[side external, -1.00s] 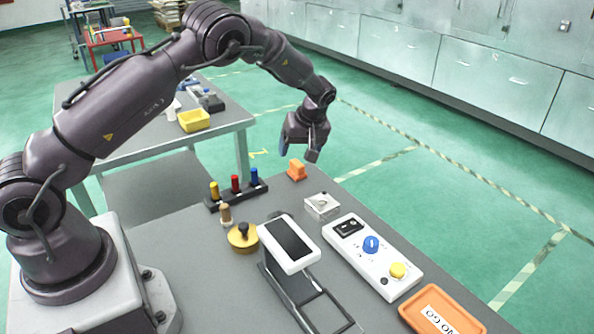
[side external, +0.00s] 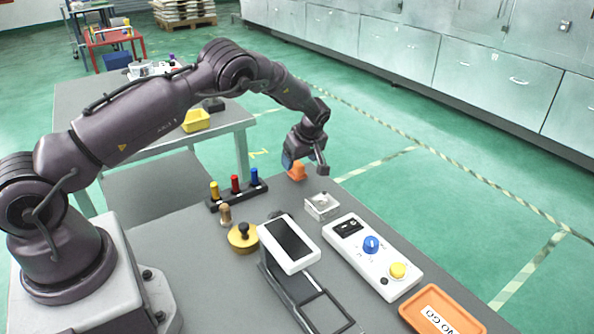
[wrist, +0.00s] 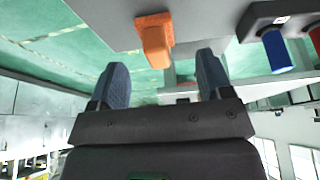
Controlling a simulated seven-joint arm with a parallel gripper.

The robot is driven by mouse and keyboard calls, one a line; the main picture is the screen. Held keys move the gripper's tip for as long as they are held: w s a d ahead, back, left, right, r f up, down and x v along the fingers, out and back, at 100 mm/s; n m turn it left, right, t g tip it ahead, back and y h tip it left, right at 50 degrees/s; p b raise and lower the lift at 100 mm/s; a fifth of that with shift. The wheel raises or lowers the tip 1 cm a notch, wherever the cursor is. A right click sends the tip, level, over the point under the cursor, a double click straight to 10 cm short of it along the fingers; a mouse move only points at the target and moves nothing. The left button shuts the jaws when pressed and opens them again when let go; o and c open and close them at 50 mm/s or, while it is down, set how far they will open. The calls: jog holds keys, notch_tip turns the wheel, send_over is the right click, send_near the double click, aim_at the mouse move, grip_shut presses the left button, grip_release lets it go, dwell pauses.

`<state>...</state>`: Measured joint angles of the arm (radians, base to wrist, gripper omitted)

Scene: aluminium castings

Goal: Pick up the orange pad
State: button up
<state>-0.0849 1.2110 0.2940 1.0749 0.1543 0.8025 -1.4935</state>
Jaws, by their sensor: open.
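The orange pad (side external: 297,171) sits on the grey table near its far edge in the side view. It is a small block with a wider base. In the wrist view the orange pad (wrist: 155,40) shows ahead of the fingertips, between their lines. My gripper (side external: 305,165) is close to the pad in the side view, with one finger on either side of it in the picture. In the wrist view my gripper (wrist: 163,75) has its two blue-grey fingers wide apart with nothing between them. Whether a finger touches the pad cannot be told.
A black rack (side external: 238,194) with yellow, red and blue pegs stands left of the pad. A small metal-topped box (side external: 322,206) and a white control panel (side external: 373,256) lie nearer the camera. A tablet stand (side external: 289,244) and an orange tray (side external: 440,312) stand further forward.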

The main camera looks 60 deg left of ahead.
aim_at(298, 163)
jog(key=x, duration=0.4)
jog(key=shift+w+a+f, duration=0.1)
jog(key=shift+w+a, duration=0.1)
jog(key=shift+c, duration=0.4)
jog(key=c, duration=0.9)
